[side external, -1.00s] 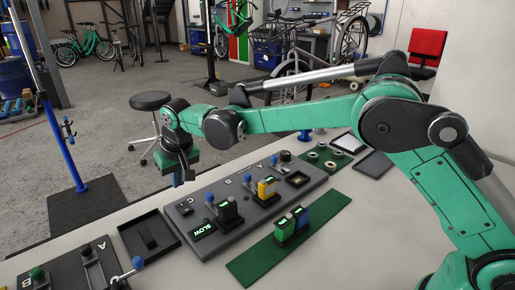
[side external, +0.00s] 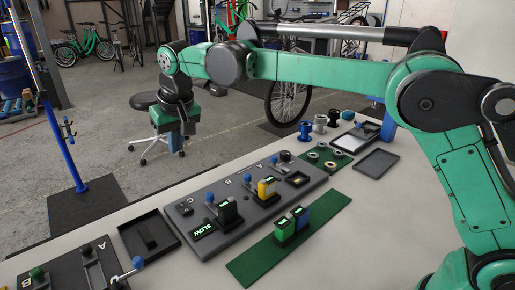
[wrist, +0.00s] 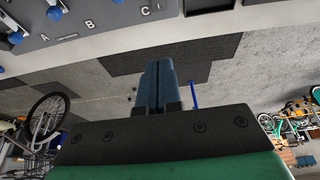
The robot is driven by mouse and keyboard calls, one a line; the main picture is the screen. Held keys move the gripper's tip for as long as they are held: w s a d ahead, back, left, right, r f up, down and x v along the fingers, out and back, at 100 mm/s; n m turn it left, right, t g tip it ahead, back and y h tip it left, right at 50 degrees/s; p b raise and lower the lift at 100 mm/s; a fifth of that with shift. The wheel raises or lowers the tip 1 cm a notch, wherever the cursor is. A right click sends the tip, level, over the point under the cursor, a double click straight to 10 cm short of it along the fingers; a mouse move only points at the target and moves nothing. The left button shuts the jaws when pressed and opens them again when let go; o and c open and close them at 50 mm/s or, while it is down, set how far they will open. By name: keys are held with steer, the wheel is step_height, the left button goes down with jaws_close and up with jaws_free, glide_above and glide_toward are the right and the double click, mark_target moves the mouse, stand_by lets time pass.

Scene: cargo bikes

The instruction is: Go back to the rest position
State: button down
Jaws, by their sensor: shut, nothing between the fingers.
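My gripper (side external: 176,146) hangs pointing down at the end of my green arm in the side view. It is raised above and beyond the far edge of the pale bench (side external: 375,215). In the wrist view its two blue fingers (wrist: 155,85) are together with nothing between them. It touches no object. The dark control panel (side external: 235,222) with slots, labels and small upright blocks lies on the bench below and to the right of my gripper.
A green mat (side external: 330,212) holds a green and a blue block. Spools and rings (side external: 320,124) stand at the back right. A stool (side external: 145,101) and blue stand (side external: 72,160) are on the floor beyond.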

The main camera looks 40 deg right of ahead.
steer(key=s+d+r, duration=0.3)
steer(key=s+d, duration=0.2)
steer(key=d, duration=0.1)
steer(key=s+d+f+t, duration=0.1)
steer(key=s+d+f, duration=0.2)
steer(key=s, duration=0.5)
steer(key=s+d+f+t, duration=0.2)
steer(key=s+d+f, duration=0.1)
steer(key=s, duration=0.4)
steer(key=shift+s+d+f, duration=0.3)
steer(key=shift+s+d, duration=0.05)
steer(key=shift+d, duration=0.45)
